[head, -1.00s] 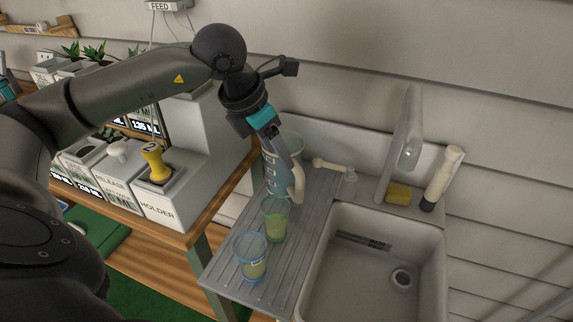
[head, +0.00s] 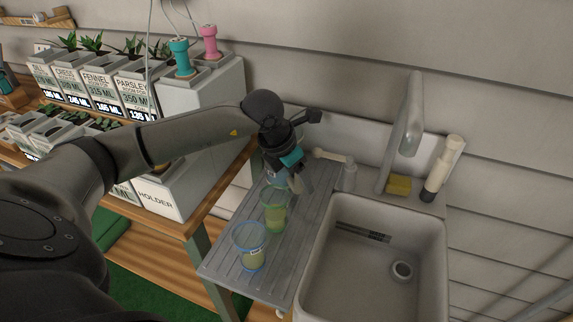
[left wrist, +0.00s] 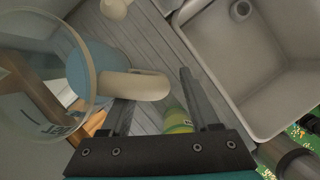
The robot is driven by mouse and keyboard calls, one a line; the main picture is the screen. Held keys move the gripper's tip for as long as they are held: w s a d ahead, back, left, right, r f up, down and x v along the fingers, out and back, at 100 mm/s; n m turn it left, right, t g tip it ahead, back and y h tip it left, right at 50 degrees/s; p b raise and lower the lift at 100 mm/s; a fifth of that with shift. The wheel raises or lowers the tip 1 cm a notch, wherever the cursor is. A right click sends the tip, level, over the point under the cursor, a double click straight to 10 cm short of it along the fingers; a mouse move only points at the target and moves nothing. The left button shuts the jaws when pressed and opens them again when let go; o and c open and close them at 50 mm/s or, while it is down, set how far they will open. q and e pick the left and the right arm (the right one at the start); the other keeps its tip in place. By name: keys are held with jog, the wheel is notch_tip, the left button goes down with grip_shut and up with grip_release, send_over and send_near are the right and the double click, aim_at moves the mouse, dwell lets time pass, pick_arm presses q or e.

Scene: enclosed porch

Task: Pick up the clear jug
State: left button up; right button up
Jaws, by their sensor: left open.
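The clear jug (left wrist: 105,62), bluish with a cream handle (left wrist: 133,86), fills the left of the left wrist view. In the head view it stands on the grey drainboard (head: 225,268), mostly hidden behind my left gripper (head: 301,184). The left gripper is open and close to the jug, over the drainboard. In the left wrist view its two fingers point toward the handle, whose rounded outer end shows between the fingertips. I cannot tell whether they touch it. My right gripper is not in view.
Two clear cups with greenish liquid, a farther one (head: 274,213) and a nearer one (head: 250,247), stand on the drainboard. The sink (head: 375,270) is to the right. A tap (head: 407,120), yellow sponge (head: 398,185) and cream bottle (head: 443,168) stand behind it.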

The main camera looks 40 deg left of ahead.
pick_arm(q)
jog(key=shift+c, duration=0.2)
grip_shut()
dwell(0.3)
jog(key=shift+w, duration=0.1)
dwell(0.9)
